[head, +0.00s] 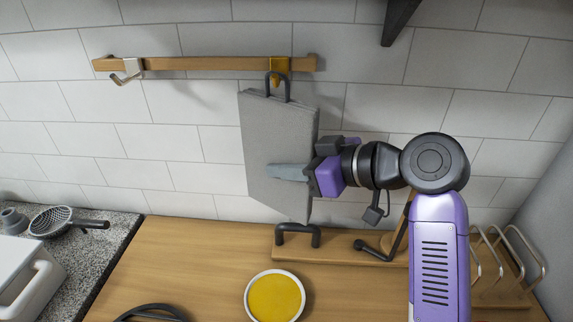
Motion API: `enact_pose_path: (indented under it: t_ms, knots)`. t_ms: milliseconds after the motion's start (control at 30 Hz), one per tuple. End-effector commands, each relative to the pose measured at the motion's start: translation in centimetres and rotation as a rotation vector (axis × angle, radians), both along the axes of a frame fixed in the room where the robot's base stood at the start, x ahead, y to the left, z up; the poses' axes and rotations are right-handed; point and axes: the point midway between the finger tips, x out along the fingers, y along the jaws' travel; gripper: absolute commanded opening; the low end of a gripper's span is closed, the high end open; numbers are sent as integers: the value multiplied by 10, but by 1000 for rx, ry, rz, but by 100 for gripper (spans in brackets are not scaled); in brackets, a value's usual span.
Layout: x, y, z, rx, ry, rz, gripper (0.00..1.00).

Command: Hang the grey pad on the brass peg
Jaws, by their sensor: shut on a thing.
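The grey pad (275,145) is upright in front of the tiled wall, slightly tilted, with a dark loop (278,84) at its top. The loop is at the brass peg (279,68) on the right part of the wooden rail (205,64). The loop appears to overlap the peg; whether it is seated over it I cannot tell. My gripper (290,172) comes from the right and is shut on the pad at its right side. The finger on the pad's front face shows; the other is hidden behind it.
Below are a wooden base with a dark handle (297,235), a yellow dish (274,296), a wire rack (500,255), a strainer (55,220) and a white container (25,275). A dark bracket (398,18) juts from above.

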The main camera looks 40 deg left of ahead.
Motion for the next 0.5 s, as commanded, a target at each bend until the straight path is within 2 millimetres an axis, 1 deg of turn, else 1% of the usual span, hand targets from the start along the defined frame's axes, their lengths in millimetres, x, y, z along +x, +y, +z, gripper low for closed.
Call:
enact_pose_path:
  t_ms: [467, 500]
  knots:
    - [0, 0, 1, 1, -1, 0, 0]
    - [0, 0, 1, 1, -1, 0, 36]
